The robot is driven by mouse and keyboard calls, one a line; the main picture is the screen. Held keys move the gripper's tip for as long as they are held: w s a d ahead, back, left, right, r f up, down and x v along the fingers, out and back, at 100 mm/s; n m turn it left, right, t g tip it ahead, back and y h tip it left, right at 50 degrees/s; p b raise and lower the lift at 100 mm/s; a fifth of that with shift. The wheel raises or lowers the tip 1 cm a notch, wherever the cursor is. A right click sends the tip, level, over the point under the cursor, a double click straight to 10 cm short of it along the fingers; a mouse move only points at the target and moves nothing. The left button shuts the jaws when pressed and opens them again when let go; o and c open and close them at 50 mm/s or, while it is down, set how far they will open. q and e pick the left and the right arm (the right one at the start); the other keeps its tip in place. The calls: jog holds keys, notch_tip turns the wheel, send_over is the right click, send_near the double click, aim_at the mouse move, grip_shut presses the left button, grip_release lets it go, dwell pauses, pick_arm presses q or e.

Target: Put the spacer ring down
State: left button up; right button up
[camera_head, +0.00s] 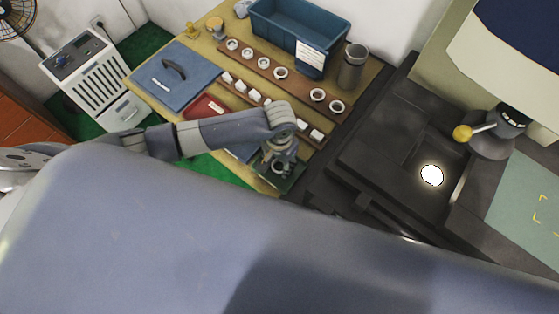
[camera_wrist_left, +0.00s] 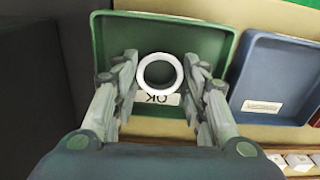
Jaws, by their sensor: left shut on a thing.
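My left gripper (camera_wrist_left: 160,82) is shut on the spacer ring (camera_wrist_left: 142,76), a pale ring with an open centre. In the left wrist view the ring is between the fingertips, over the green tray (camera_wrist_left: 218,48), and partly covers the tray's OK label (camera_wrist_left: 164,99). I cannot tell how high it is above the tray floor. In the head view the left gripper (camera_head: 279,166) points down over the green tray (camera_head: 291,184) at the table's near right corner. My right gripper is not in view.
A blue tray (camera_wrist_left: 292,55) stands beside the green tray, with a red tray (camera_head: 207,107) farther left. Wooden racks with several rings (camera_head: 263,62) and white blocks (camera_head: 255,95) run behind. A teal bin (camera_head: 275,30) and a grey cylinder (camera_head: 352,68) stand at the back.

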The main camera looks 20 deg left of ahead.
aim_at(280, 166)
pick_arm(q)
jog(key=o, duration=1.1)
jog(key=shift+f, duration=0.1)
notch_tip(280, 166, up, 12)
dwell(0.4)
jog(key=s+d+t+h, duration=0.1)
jog(key=s+d+h, duration=0.2)
jog(key=s+d, duration=0.15)
jog(key=s+a+n+t+y, duration=0.1)
jog(key=s+a, duration=0.3)
jog(key=a, duration=0.3)
jog(key=s+a+t+y, duration=0.2)
jog(key=s+a, duration=0.3)
jog(key=a, duration=0.2)
notch_tip(280, 166, down, 28)
jog(key=s+g, duration=0.2)
jog(key=s+a+f+g, duration=0.1)
jog(key=s+a+f, duration=0.1)
jog(key=s+f, duration=1.3)
jog(key=shift+s+a+b, duration=0.2)
jog(key=shift+s+b, duration=0.1)
jog(key=shift+s, duration=0.2)
